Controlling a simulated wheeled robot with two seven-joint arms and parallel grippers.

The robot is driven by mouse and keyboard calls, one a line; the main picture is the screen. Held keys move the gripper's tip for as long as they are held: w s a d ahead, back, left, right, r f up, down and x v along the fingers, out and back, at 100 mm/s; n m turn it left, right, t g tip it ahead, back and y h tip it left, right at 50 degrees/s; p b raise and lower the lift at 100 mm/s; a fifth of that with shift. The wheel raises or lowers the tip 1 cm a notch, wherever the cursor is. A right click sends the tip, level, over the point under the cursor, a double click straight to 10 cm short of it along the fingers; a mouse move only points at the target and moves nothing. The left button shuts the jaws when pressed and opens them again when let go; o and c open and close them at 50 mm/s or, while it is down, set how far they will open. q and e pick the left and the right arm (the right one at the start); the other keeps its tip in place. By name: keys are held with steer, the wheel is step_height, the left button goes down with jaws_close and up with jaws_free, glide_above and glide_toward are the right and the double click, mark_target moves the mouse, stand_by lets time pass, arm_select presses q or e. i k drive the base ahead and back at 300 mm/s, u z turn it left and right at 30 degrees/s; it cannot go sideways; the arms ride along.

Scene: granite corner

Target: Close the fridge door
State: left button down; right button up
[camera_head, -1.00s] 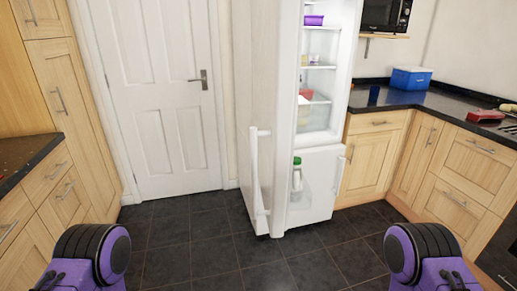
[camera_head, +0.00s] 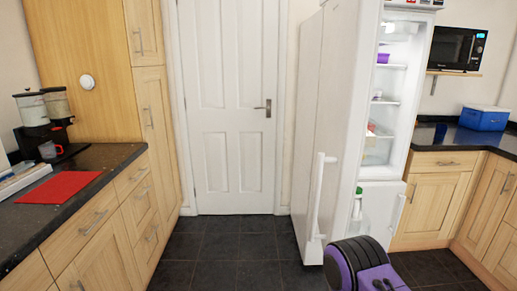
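The tall white fridge (camera_head: 402,100) stands right of centre, and its lit shelves show. Its door (camera_head: 340,120) is open and swung out towards me, with its outer face turned left. A long white vertical handle (camera_head: 319,195) is on that face, low and near the free edge. A bottle with a green cap (camera_head: 357,205) shows low at the inner side of the door. A purple and black part of my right arm is at the bottom, in front of the door's lower end. Neither gripper is in view.
A counter (camera_head: 105,160) with a coffee machine (camera_head: 45,125) and a red mat (camera_head: 58,187) runs along the left. A closed white room door (camera_head: 230,110) is behind. A microwave (camera_head: 457,48) and blue box (camera_head: 484,118) are at right. Dark floor (camera_head: 225,250) is clear between counter and fridge.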

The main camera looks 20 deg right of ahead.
mark_target(351, 36)
steer(key=u, duration=0.25)
steer(key=i, duration=1.1)
steer(key=z, duration=1.95)
steer(key=i, duration=0.5)
steer(key=u, duration=0.05)
